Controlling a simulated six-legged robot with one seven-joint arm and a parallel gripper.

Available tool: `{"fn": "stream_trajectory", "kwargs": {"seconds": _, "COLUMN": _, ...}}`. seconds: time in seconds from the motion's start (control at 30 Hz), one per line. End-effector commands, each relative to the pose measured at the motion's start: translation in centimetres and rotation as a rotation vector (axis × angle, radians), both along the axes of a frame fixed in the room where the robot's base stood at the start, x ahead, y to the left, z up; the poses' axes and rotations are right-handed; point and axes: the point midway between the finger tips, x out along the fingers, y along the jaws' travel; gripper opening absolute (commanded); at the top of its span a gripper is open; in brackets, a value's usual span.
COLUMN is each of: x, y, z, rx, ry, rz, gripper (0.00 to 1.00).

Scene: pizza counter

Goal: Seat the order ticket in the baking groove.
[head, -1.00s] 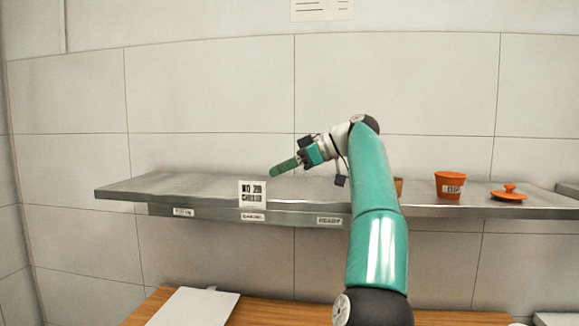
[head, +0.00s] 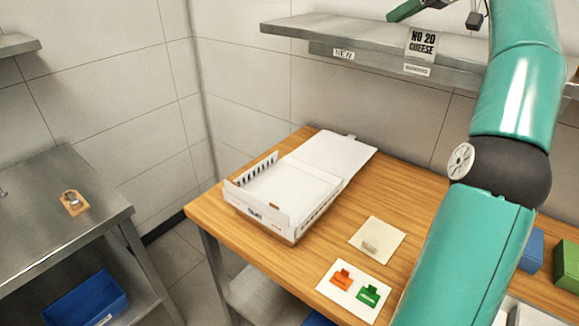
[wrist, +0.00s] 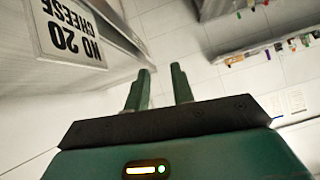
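The order ticket (head: 422,42) is a white card reading "NO 20 CHEESE". It stands near upright at the front edge of the steel shelf, directly above the middle label (head: 417,70), whose small text is hard to read. Whether its lower edge is in a groove cannot be told. My gripper (head: 398,12) is at the top of the head view, up and left of the ticket, and partly cut off. In the wrist view my gripper (wrist: 160,88) has its two fingers apart with nothing between them. The ticket (wrist: 68,32) shows upside down at the left there, clear of the fingers.
The shelf (head: 300,28) also has a "NEW" label (head: 344,54). Below are a wooden counter (head: 225,230) with an open white pizza box (head: 300,185), a beige card (head: 377,240) and a white card with orange and green pieces (head: 353,290). A steel table (head: 60,215) stands left.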

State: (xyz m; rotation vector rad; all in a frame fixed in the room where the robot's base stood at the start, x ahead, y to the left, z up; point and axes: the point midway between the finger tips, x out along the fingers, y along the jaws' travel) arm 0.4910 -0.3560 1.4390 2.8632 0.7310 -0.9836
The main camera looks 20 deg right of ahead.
Motion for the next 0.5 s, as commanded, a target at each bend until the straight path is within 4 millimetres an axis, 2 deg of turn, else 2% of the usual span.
{"fn": "stream_trajectory", "kwargs": {"seconds": 0.03, "x": 1.9, "y": 4.1, "z": -0.4, "rx": -0.011, "ry": 0.061, "rz": 0.002, "gripper": 0.24}}
{"fn": "stream_trajectory", "kwargs": {"seconds": 0.13, "x": 4.4, "y": 10.6, "z": -2.1, "rx": -0.032, "ry": 0.171, "rz": -0.034, "gripper": 0.24}}
{"fn": "stream_trajectory", "kwargs": {"seconds": 0.23, "x": 5.1, "y": 16.5, "z": -4.3, "rx": -0.064, "ry": 0.263, "rz": -0.081, "gripper": 0.24}}
{"fn": "stream_trajectory", "kwargs": {"seconds": 0.37, "x": 3.9, "y": 23.0, "z": -7.6, "rx": -0.115, "ry": 0.352, "rz": -0.155, "gripper": 0.24}}
{"fn": "stream_trajectory", "kwargs": {"seconds": 0.4, "x": 3.1, "y": 24.7, "z": -8.6, "rx": -0.131, "ry": 0.372, "rz": -0.177, "gripper": 0.24}}
{"fn": "stream_trajectory", "kwargs": {"seconds": 0.5, "x": 0.5, "y": 28.3, "z": -11.4, "rx": -0.169, "ry": 0.409, "rz": -0.237, "gripper": 0.24}}
